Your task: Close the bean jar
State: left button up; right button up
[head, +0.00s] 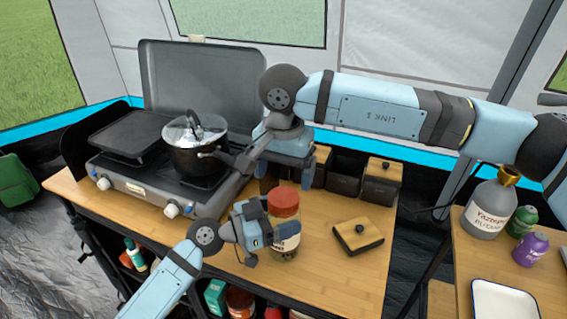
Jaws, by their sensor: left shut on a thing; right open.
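A clear jar with an orange-red lid (284,196) and a pale label (288,244) stands upright near the front of the wooden table. The lid sits on top of the jar; I cannot tell whether it is fully seated. My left gripper (262,222) is shut on the jar from its left side and hides part of it. My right gripper (285,180) is open, just above and behind the lid, with its fingers partly hard to make out.
A stove (135,185) with a lidded pot (195,160) stands at left. Dark canisters (380,188) line the back edge. A square wooden lid (358,235) lies right of the jar. Bottles, including a grey one (488,212), and a white tray (503,303) stand on the right table.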

aim_at(284, 196)
notch_tip(284, 196, down, 6)
dwell(0.4)
